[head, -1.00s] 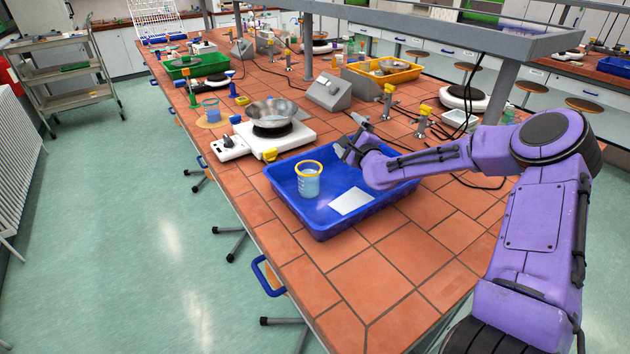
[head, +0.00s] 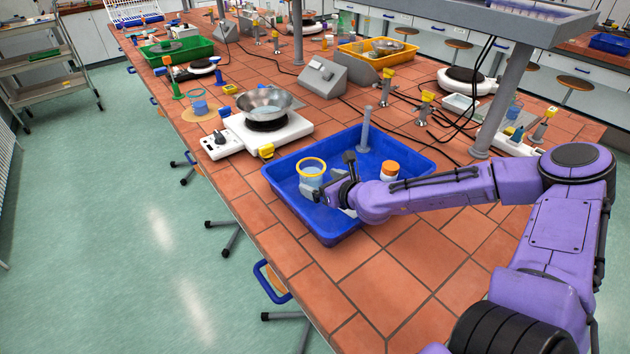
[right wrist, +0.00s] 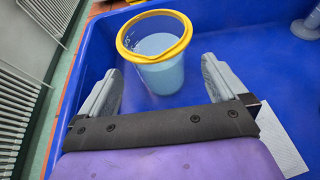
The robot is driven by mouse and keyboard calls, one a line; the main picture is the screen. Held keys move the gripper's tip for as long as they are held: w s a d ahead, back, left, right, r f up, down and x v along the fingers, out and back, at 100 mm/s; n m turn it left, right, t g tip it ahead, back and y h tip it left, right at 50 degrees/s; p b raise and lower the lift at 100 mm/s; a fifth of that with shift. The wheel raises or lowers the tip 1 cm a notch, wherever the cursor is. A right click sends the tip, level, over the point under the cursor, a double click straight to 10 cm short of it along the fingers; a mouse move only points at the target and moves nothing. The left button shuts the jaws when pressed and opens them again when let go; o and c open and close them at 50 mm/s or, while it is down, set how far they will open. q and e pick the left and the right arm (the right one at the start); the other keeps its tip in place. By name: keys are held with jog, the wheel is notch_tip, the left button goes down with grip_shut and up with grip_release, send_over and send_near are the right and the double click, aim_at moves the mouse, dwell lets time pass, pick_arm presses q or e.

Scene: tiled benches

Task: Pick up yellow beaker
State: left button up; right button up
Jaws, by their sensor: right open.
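The yellow beaker (head: 312,170) is a clear cup with a yellow rim and pale blue liquid. It stands upright in the blue tray (head: 281,198), near the tray's left side. In the right wrist view the beaker (right wrist: 160,65) is just beyond the fingertips, centred between them. My right gripper (right wrist: 165,75) is open and empty, with one finger to each side of the beaker's line. In the head view my right gripper (head: 328,190) is low in the tray, close to the beaker's near right side. My left gripper is not in view.
The tray also holds an orange-capped jar (head: 389,171) and a grey rod on a stand (head: 365,130). A white hotplate with a metal bowl (head: 264,104) stands behind left. A white card (right wrist: 283,145) lies right of the gripper. Bare tiles (head: 400,290) lie in front.

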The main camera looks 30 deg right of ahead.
jog(key=x, duration=0.5)
jog(key=shift+w+a+f, duration=0.15)
jog(key=shift+w+f, duration=0.05)
jog(key=shift+w, duration=0.1)
jog(key=shift+s, duration=0.1)
jog(key=c, duration=0.4)
jog(key=shift+r, duration=0.1)
jog(key=c, duration=0.7)
jog(key=shift+c, duration=0.2)
